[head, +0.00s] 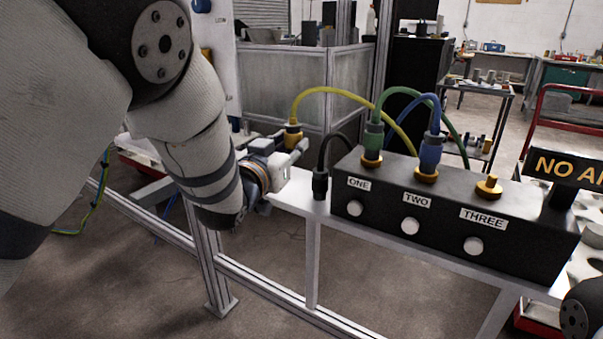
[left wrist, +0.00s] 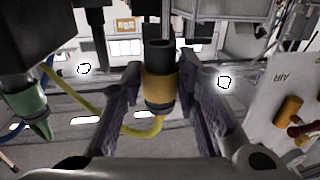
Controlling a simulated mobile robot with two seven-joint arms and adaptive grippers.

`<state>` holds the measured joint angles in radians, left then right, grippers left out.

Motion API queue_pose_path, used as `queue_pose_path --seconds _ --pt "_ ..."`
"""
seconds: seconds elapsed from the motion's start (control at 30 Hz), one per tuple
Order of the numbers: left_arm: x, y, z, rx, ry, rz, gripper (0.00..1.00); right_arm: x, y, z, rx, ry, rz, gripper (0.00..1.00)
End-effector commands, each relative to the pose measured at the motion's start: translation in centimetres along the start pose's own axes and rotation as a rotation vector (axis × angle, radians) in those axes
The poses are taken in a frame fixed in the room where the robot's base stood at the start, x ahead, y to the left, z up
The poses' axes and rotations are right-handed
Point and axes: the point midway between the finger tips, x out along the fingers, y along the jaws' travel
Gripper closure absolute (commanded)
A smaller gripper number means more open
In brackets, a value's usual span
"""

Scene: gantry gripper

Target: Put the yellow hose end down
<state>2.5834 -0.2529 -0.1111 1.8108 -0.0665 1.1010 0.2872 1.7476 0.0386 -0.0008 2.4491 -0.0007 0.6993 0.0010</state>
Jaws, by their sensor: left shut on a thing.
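My left gripper (head: 285,157) is left of the black box and shut on the yellow hose end (head: 292,134). In the left wrist view my left gripper (left wrist: 160,90) has one finger on each side of the yellow hose end (left wrist: 158,88), its dark tube opening up. The yellow hose (head: 340,92) arches from this end to the right, passing behind the green and blue hose ends. Its far end is hidden. My right gripper is not in view.
The black box (head: 450,210) has ports labelled ONE, TWO and THREE. A green hose end (head: 373,138) is on ONE and a blue one (head: 430,152) on TWO. The brass fitting (head: 489,187) at THREE is bare. A black hose end (head: 320,183) stands at the box's left end.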

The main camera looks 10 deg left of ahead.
Motion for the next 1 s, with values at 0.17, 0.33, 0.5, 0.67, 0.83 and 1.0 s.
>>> queue_pose_path --seconds 0.17,0.33,0.5,0.67,0.83,1.0 --pt "1.9 -3.2 4.6 -0.002 -0.007 -0.001 1.00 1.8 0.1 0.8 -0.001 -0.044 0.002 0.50" --pt "2.6 -4.4 5.6 0.000 0.000 -0.001 1.00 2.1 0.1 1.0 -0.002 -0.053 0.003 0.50" --pt "3.0 -4.9 8.4 -0.001 -0.004 0.001 1.00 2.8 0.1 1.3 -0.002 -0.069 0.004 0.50" --pt "3.0 -4.9 9.1 0.001 0.004 0.000 1.00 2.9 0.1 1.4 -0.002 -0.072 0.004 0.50" --pt "3.0 -4.9 9.1 0.000 0.004 0.000 1.00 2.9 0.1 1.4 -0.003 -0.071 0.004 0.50" --pt "3.0 -4.9 9.4 0.000 0.003 0.000 0.55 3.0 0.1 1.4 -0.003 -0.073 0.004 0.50"
